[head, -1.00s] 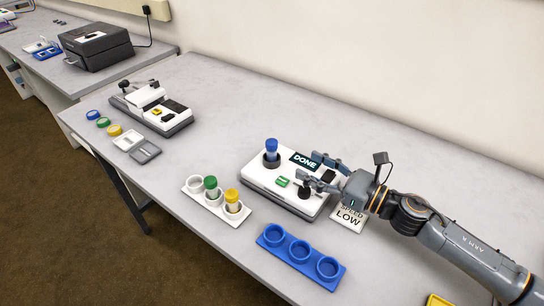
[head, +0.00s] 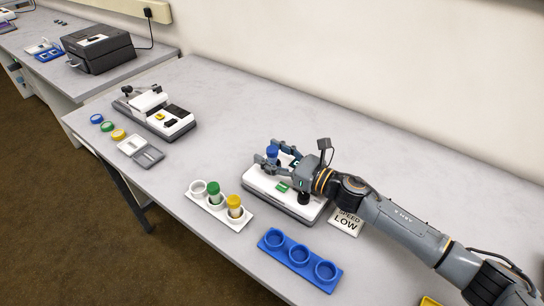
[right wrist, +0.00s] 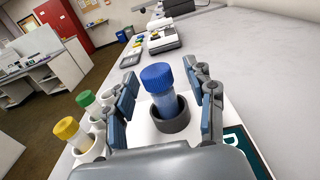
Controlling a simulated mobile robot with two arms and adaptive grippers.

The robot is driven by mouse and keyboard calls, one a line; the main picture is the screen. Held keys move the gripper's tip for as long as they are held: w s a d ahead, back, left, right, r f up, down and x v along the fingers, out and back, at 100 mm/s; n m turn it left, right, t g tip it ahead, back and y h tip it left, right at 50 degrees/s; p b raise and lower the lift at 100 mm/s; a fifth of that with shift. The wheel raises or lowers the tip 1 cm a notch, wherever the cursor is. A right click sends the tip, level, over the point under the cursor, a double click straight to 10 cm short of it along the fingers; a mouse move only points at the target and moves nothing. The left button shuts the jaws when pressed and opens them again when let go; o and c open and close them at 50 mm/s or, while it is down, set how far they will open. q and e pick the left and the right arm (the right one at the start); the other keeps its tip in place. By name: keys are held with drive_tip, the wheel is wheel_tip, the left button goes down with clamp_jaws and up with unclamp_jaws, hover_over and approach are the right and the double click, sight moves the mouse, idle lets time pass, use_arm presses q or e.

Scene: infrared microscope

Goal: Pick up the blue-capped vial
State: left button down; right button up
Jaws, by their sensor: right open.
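The blue-capped vial (head: 272,152) stands upright in the dark round holder of a white device (head: 262,184). In the right wrist view the vial (right wrist: 158,77) sits in the dark holder (right wrist: 170,120) between my open fingers. My right gripper (head: 270,153) is open around the vial, with a finger on each side. In the right wrist view my right gripper (right wrist: 165,98) shows gaps between both fingers and the vial. My left gripper is not in view.
A white rack (head: 217,213) holds a green-capped vial (head: 214,190) and a yellow-capped vial (head: 234,204). An empty blue three-well rack (head: 300,259) lies in front. A "SPEED LOW" card (head: 346,222) lies beside the device. Another instrument (head: 160,115) stands farther left.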

clamp_jaws()
